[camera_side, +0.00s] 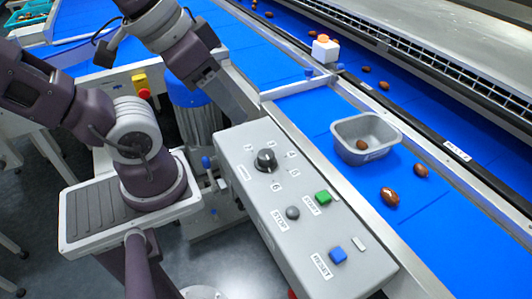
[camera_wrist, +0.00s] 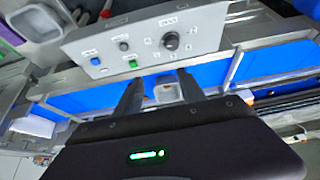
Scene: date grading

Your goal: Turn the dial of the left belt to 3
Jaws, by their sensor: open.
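A grey control box (camera_side: 238,147) carries a black dial (camera_side: 266,160) with numbers printed around it. The dial's pointer is too small to read surely. The dial also shows in the wrist view (camera_wrist: 170,41), at the upper right of the box. My gripper (camera_wrist: 160,76) is open and empty, its two dark fingers reaching toward the box's lower edge. The dial lies beyond the fingertips and is not touched. In the side view my gripper (camera_side: 238,112) hangs above and behind the dial end of the box. A blue belt (camera_side: 310,110) runs beside the box.
The box also has a green button (camera_side: 323,197), a grey button (camera_side: 292,212) and a blue button (camera_side: 338,256). A grey tray (camera_side: 384,155) with a date stands on the belt; loose dates (camera_side: 390,198) lie nearby. A metal rail (camera_side: 300,147) separates box and belt.

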